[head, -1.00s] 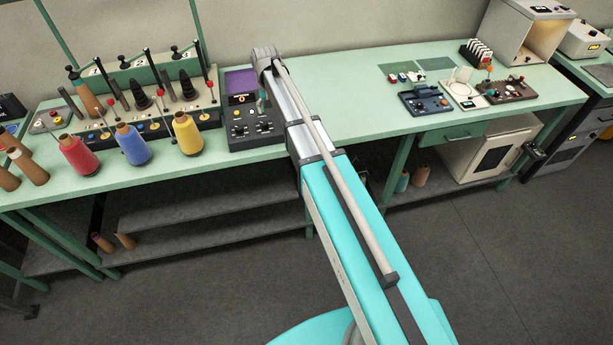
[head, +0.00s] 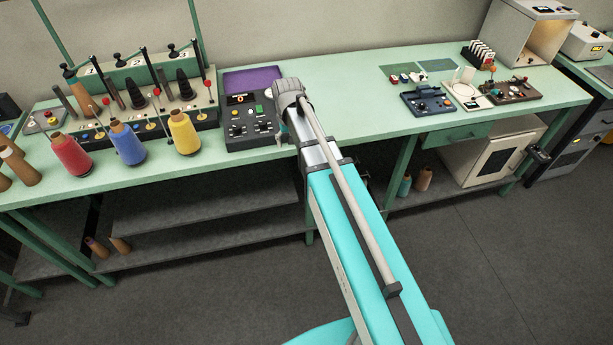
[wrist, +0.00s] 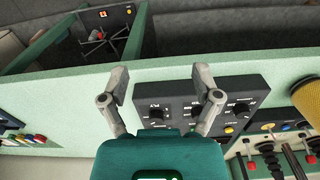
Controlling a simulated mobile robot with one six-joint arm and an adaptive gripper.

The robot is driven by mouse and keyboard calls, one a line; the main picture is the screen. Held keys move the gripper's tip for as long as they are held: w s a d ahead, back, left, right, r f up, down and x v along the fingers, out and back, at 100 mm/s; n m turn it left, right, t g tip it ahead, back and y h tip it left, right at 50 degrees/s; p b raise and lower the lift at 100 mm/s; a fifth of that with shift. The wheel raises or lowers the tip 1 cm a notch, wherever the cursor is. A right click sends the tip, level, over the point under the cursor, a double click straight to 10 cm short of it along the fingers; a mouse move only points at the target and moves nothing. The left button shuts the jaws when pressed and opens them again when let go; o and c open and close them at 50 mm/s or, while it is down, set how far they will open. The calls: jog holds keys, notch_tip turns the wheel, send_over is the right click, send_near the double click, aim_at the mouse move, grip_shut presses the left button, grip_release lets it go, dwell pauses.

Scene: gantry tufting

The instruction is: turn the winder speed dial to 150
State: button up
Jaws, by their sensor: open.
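The dark control box (head: 250,122) stands on the bench with a lit orange display (head: 240,99), a green button and black dials with pale marks. In the wrist view the box (wrist: 185,90) shows black dials: a left dial (wrist: 157,115), a middle dial partly behind a finger, and a right dial (wrist: 240,108). Their labels are too small to read, so I cannot tell which sets winder speed. My gripper (wrist: 160,97) is open and empty, its fingers spread above the box's left part. In the head view my wrist hides the box's right edge.
Red, blue and yellow yarn cones (head: 184,132) stand left of the box, before a rack of spindles (head: 135,100). A purple panel (head: 252,78) lies behind the box. The bench right of my arm is clear up to small devices (head: 427,101).

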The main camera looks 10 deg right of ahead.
jog(key=s+d+f+b, duration=0.2)
jog(key=s+f+b, duration=0.1)
jog(key=s, duration=0.7)
jog(key=shift+s+d+f+b, duration=0.3)
jog(key=shift+f+b, duration=0.1)
jog(key=shift+f, duration=0.2)
jog(key=shift+s, duration=0.1)
jog(key=shift+n, duration=0.3)
jog(key=shift+s+d, duration=0.25)
jog(key=shift+s, duration=1.05)
jog(key=shift+s+d, duration=0.2)
jog(key=shift+s, duration=1.05)
